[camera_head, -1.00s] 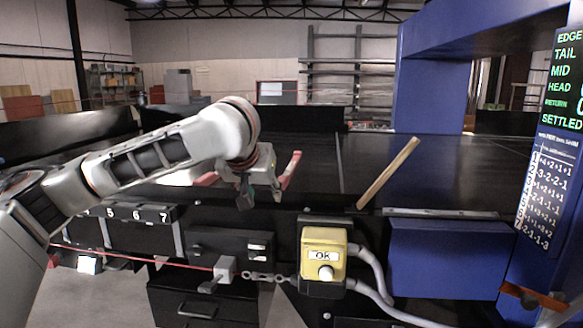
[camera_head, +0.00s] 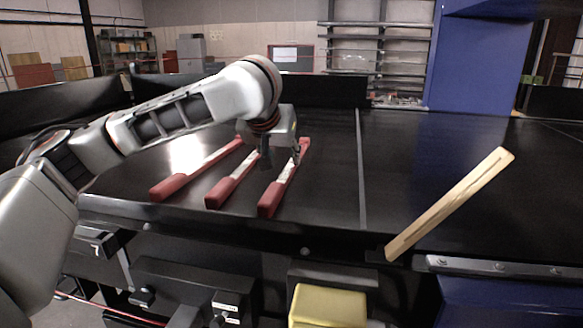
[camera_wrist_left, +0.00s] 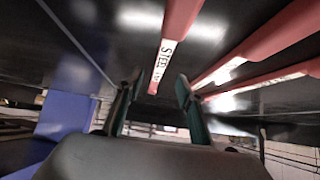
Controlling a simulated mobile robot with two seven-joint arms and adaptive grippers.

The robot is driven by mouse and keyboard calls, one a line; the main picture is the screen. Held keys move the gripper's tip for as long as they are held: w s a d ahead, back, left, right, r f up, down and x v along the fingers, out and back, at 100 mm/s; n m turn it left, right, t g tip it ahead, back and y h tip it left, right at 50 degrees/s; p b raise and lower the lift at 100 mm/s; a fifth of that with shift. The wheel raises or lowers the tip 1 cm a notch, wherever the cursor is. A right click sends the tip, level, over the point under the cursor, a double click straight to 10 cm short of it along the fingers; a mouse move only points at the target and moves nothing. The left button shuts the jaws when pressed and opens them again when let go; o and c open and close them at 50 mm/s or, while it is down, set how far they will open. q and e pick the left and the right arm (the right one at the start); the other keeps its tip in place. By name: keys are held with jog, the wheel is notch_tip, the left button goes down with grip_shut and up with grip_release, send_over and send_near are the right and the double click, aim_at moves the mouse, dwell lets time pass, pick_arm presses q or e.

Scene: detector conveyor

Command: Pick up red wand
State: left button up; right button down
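Three red wands with pale labelled bands lie side by side on the black belt: a left one (camera_head: 172,186), a middle one (camera_head: 218,193) and a right one (camera_head: 271,198). My left gripper (camera_head: 281,158) points down over the right wand. In the left wrist view my left gripper (camera_wrist_left: 158,78) has its two fingers apart, with one red wand (camera_wrist_left: 181,20) marked "STEEL" lined up between them. I cannot tell whether the fingers touch it. Two other wands lie to the right there. My right gripper is out of view.
A yellow box (camera_head: 328,306) sits below that edge. A blue upright (camera_head: 478,60) stands behind at right.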

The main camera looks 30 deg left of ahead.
aim_at(287, 172)
pick_arm(q)
jog(key=shift+s+f+x, duration=0.1)
jog(key=shift+x, duration=0.65)
jog(key=shift+s+f+x, duration=0.1)
jog(key=shift+x, duration=0.6)
jog(key=x, duration=0.4)
jog(key=shift+a+f, duration=0.1)
jog(key=shift+f, duration=0.2)
grip_shut()
